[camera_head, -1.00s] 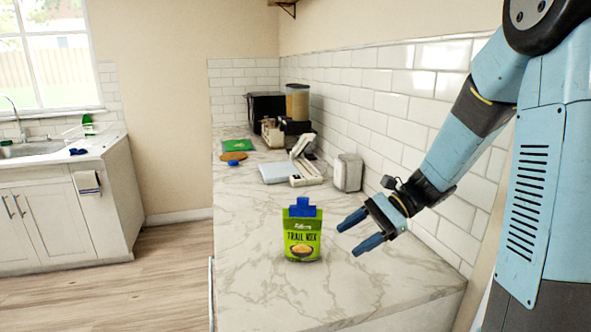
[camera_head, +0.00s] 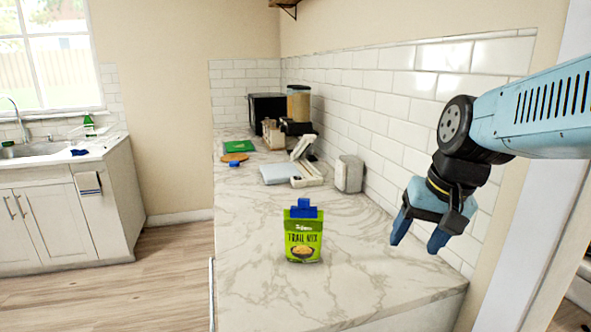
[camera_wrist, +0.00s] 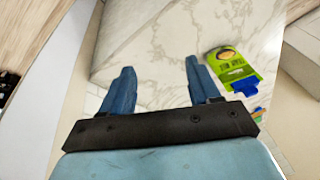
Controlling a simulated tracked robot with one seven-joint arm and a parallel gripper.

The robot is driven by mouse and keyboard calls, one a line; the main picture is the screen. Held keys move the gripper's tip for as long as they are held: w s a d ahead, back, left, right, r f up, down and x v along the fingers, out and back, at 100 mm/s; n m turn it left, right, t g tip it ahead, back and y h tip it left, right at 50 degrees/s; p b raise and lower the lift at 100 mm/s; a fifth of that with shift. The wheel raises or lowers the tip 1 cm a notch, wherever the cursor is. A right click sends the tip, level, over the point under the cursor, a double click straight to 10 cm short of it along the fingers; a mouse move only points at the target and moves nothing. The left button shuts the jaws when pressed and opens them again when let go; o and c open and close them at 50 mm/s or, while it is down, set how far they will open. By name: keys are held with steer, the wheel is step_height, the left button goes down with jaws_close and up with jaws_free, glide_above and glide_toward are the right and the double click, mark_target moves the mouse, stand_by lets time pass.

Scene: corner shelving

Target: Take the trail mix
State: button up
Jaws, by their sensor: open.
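The trail mix (camera_head: 303,239) is a green pouch with a blue clip on top. It stands upright on the marble counter, near its front end, in the head view. My gripper (camera_head: 418,244) is to the right of the pouch, apart from it, with its blue fingers spread and pointing down. In the wrist view, the fingers of my gripper (camera_wrist: 158,80) are apart with nothing between them. The trail mix (camera_wrist: 233,66) shows there to the right of the fingers.
The marble counter (camera_head: 262,290) is clear around the pouch. A grey metal canister (camera_head: 349,174) stands behind, by the tiled wall (camera_head: 400,95). Further back are a scale (camera_head: 279,173), a green board (camera_head: 240,146) and a coffee machine (camera_head: 299,105). A sink (camera_head: 35,149) is at the left.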

steer(key=s+d+r+n+t, duration=0.1)
steer(key=s+d+r+t+h, duration=0.1)
steer(key=r, duration=0.1)
steer(key=shift+s+d+n+h, duration=0.2)
steer(key=shift+n+h, duration=0.1)
steer(key=shift+n, duration=0.1)
steer(key=shift+o, duration=0.7)
steer(key=shift+t, duration=0.3)
steer(key=shift+o, duration=0.4)
steer(key=w+a+f+m+g+y, duration=0.3)
steer(key=w+a+f+g, duration=0.1)
steer(key=w+f+g, duration=0.1)
steer(key=shift+w+a+f+m+y, duration=0.3)
steer(key=shift+a+f+m, duration=0.1)
steer(key=shift+f, duration=0.3)
steer(key=m+y, duration=1.4)
glide_toward(303, 238)
steer(key=d, duration=0.3)
steer(key=shift+s+d+f, duration=0.15)
steer(key=shift+d+f, duration=0.05)
steer(key=shift+f, duration=0.1)
steer(key=shift+w+d+f+m, duration=0.2)
steer(key=shift+w+f+m, duration=0.1)
steer(key=shift+w, duration=0.15)
steer(key=shift+t, duration=0.3)
steer(key=a, duration=0.9)
steer(key=w+a, duration=0.1)
steer(key=a, duration=0.3)
steer(key=shift+a, duration=0.35)
